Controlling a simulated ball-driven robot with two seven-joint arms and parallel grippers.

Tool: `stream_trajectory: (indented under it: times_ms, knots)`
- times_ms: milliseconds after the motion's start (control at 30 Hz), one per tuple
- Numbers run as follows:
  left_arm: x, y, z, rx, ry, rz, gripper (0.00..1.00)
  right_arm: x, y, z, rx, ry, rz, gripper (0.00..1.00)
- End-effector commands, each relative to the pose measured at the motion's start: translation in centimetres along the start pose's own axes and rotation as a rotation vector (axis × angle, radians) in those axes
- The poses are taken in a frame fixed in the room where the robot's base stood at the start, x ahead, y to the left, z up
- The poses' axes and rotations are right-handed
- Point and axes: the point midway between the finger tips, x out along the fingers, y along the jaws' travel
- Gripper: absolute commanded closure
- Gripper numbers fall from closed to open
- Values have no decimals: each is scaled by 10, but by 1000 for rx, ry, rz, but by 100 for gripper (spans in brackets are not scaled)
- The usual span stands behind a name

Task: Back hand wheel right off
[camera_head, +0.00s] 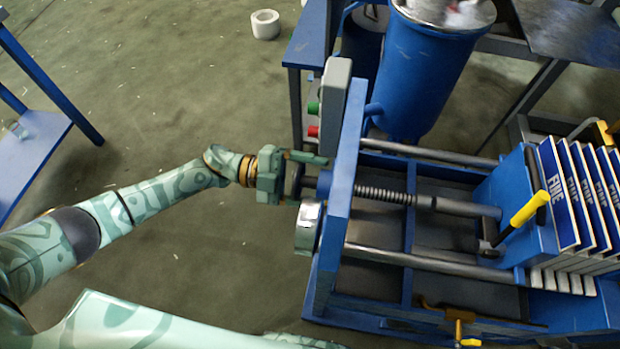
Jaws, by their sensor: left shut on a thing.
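The filter press has a threaded screw (385,195) that runs through a blue end plate (345,175). A dark hand wheel (301,182) sits at the screw's outer end, left of the plate, seen nearly edge-on and partly covered by my gripper. My left gripper (305,171) reaches in from the left and is shut on the hand wheel. One green finger shows along its upper side; the other is mostly hidden. My right gripper is not in view.
A grey box with green and red buttons (314,131) stands just above the wheel. A round silver-grey part (308,228) is just below it. A blue tank (425,75) stands behind the press. White plates (560,190) and a yellow-handled lever (525,210) are at right. Floor at left is open.

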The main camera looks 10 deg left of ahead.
Motion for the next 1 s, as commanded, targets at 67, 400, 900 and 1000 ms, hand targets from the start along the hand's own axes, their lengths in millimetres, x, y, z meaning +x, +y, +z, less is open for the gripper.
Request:
stream_trajectory:
  times_ms: [67, 400, 900, 1000]
  knots:
    - [-1, 0, 1, -6, -3, 0, 47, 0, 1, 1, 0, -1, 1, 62]
    - [-1, 0, 1, -9, -3, 0, 47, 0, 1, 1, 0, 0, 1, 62]
    - [0, 0, 0, -8, -1, 0, 3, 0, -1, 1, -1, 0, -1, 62]
    - [-3, 0, 0, -8, -2, 0, 3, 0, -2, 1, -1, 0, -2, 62]
